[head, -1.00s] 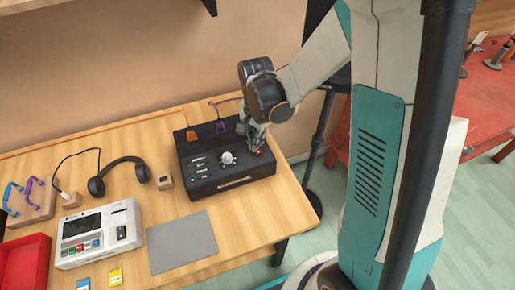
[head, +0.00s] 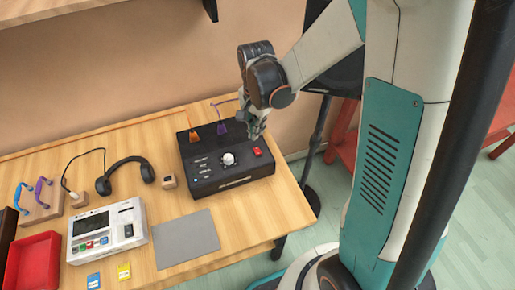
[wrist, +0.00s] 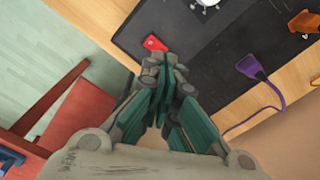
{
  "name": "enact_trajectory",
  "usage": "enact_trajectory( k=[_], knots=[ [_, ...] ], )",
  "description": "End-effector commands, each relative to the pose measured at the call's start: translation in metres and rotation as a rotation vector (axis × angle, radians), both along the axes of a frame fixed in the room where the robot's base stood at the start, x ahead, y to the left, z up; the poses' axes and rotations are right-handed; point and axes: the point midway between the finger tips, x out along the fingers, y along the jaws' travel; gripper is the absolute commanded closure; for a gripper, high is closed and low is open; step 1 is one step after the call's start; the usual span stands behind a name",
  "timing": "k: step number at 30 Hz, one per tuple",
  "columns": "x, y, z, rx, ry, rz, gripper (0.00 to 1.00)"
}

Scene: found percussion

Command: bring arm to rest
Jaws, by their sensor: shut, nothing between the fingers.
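My gripper (head: 256,132) is shut and empty. It hangs above the right back part of the black box (head: 232,184), apart from it. The box has a white knob (head: 228,158) and a red switch (head: 257,152) on its top. In the wrist view my gripper's fingers (wrist: 165,115) are together, and the red switch (wrist: 154,43) shows just beyond the fingertips. The white knob is at the top edge of the wrist view.
Headphones (head: 126,172), a white device (head: 106,232), a grey mat (head: 185,238) and a red tray (head: 33,262) lie to the left. A red table (wrist: 80,120) shows beyond the wooden table.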

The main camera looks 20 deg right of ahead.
Motion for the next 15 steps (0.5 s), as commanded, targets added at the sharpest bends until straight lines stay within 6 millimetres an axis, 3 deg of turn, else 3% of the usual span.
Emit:
enact_trajectory(
  k=[15],
  knots=[
    [-0.0026,0.0,0.0068,0.0,-0.015,0.026,1.0]
  ],
)
